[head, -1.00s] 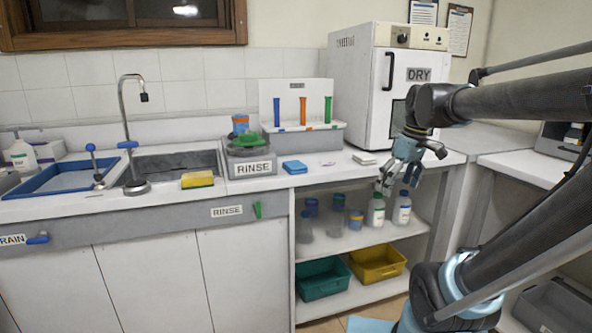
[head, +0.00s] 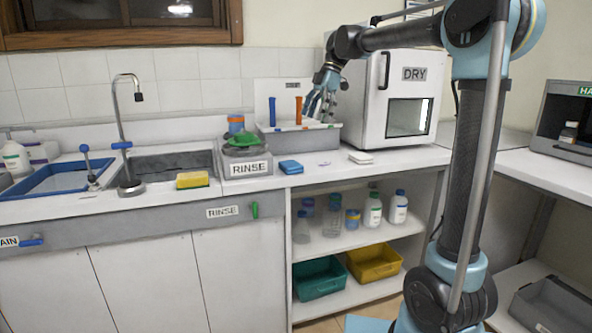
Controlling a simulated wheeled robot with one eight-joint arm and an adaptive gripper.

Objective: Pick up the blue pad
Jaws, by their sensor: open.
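My gripper (head: 311,110) is open and points downward. In the picture it is above and slightly right of the pad, in front of the rack with coloured tubes (head: 328,138). Nothing shows between its fingers. The gripper covers the right part of the rack, and the green tube is hidden behind it. The pad is in full view and apart from the gripper.
A yellow sponge (head: 193,180) lies by the sink (head: 165,165). White pads (head: 361,158) lie right of the blue pad, before the DRY oven (head: 412,95). Bottles (head: 372,210) and bins (head: 320,279) fill the shelves below. The counter around the blue pad is mostly clear.

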